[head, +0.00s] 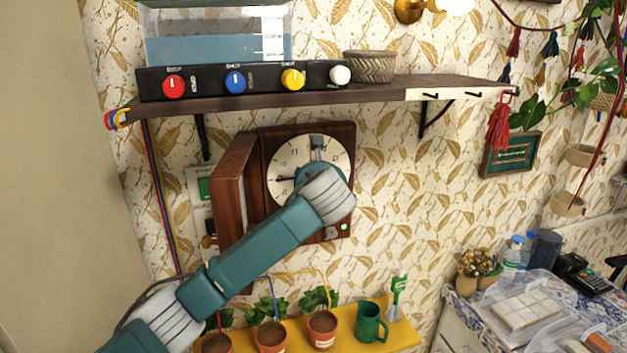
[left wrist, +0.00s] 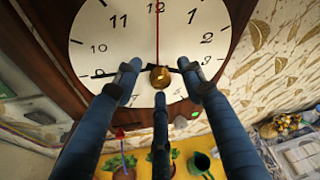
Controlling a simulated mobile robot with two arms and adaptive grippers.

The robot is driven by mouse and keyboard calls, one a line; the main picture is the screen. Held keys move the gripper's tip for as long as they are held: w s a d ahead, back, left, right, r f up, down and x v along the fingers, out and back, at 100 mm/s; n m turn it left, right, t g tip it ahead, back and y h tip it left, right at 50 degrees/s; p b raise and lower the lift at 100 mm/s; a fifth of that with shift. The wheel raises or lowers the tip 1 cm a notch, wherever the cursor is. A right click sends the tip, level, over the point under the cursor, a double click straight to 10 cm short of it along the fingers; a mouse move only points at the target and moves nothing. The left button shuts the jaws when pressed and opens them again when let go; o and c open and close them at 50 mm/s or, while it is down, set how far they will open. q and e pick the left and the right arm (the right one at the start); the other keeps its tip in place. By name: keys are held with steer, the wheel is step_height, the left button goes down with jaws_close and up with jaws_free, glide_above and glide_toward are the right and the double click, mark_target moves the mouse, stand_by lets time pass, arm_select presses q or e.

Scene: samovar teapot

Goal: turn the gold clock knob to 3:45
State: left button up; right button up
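A round white clock face (head: 287,158) sits in a dark wooden case on the wall, behind my left gripper in the head view. In the left wrist view the clock face (left wrist: 137,42) fills the top, and the gold knob (left wrist: 160,77) is at its centre. A red hand points up; a black hand reaches left toward 9. Another dark hand appears to reach right toward 3, partly hidden by a finger. My left gripper (head: 328,190) is open; in the left wrist view its fingers (left wrist: 160,82) stand around the knob with gaps at both sides. My right gripper is not in view.
The clock's wooden door (head: 235,187) stands open at its left. A shelf (head: 400,89) with a knobbed control panel (head: 210,82) and a basket (head: 370,66) is above. Potted plants (head: 270,337) and a green pitcher (head: 370,322) stand on a yellow shelf (head: 400,338) below.

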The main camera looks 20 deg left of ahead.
arm_select(q)
steer(key=shift+f, duration=0.1)
steer(key=v, duration=1.2)
